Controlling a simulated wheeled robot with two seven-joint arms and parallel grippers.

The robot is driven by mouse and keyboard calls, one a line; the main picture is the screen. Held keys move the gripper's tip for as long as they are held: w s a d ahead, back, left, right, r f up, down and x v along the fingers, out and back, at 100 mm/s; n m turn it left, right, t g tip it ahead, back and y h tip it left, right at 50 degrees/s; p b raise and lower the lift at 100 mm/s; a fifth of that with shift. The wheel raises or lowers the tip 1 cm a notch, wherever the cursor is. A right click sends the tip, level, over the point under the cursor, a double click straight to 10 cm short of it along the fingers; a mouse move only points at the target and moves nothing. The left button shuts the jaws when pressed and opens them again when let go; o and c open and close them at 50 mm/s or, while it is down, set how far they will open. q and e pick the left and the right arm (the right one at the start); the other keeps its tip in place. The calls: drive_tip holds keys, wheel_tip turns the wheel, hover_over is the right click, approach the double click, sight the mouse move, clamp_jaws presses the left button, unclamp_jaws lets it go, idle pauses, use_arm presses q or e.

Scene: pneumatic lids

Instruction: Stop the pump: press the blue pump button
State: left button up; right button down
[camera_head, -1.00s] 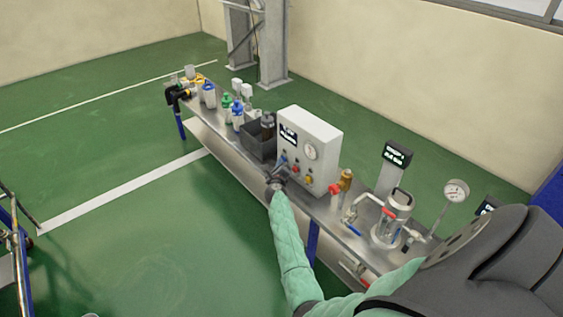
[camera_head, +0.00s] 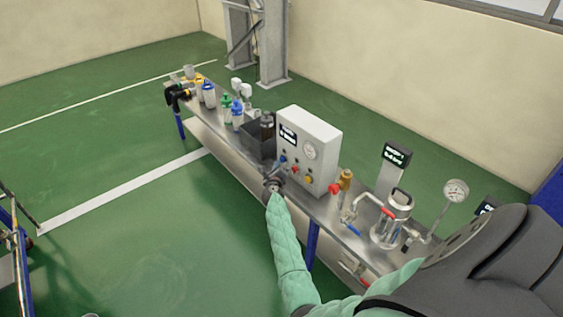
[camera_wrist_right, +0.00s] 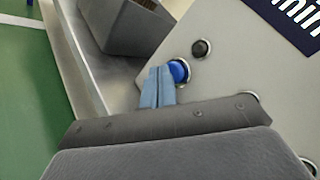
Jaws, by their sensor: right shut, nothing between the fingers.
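The blue pump button (camera_wrist_right: 179,71) sits on the front of a light grey control box (camera_head: 318,140), below a black knob or button (camera_wrist_right: 201,48). It shows as a small blue spot in the head view (camera_head: 283,158). My right gripper (camera_wrist_right: 160,72) is shut and empty. Its pale blue fingers point at the button, and their tips are right at its left edge in the wrist view. I cannot tell whether they touch it or whether it is pressed in. The right gripper is small in the head view (camera_head: 279,166). My left gripper is not in view.
A dark grey bin (camera_head: 257,143) stands left of the box on the long metal bench (camera_head: 224,138). A metal vessel (camera_head: 391,222) and a gauge (camera_head: 456,190) stand at the right. Green floor lies open in front.

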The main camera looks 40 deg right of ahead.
drive_tip(key=a, duration=0.5)
drive_tip(key=shift+s, duration=0.15)
idle(0.4)
